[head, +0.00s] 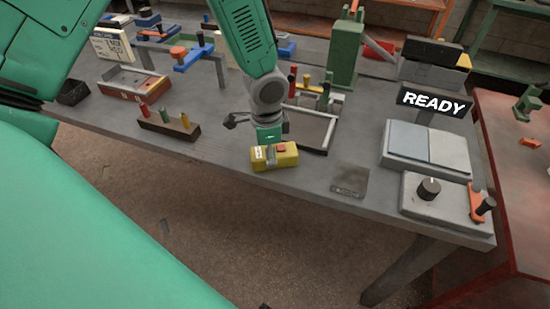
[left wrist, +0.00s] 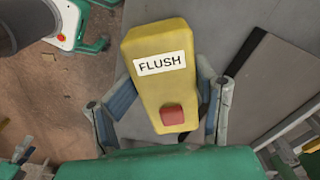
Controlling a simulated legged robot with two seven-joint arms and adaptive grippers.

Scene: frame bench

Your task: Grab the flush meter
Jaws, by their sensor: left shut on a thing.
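The flush meter (head: 263,158) is a yellow block with a red button and a white label at the front edge of the bench. In the left wrist view the flush meter (left wrist: 155,45) shows the word FLUSH above its red button. My left gripper (head: 270,146) is over it from above. In the left wrist view my left gripper (left wrist: 165,85) has its grey fingers on both sides of the meter, shut on it. I cannot tell whether the meter touches the bench top. My right gripper is not in view.
The grey bench (head: 225,158) has a dark square plate (head: 350,183) right of the meter. A READY sign (head: 434,102), a grey two-panel pad (head: 428,145) and a knob box (head: 440,200) stand further right. A rack of coloured pegs (head: 168,124) is left. Open floor lies in front.

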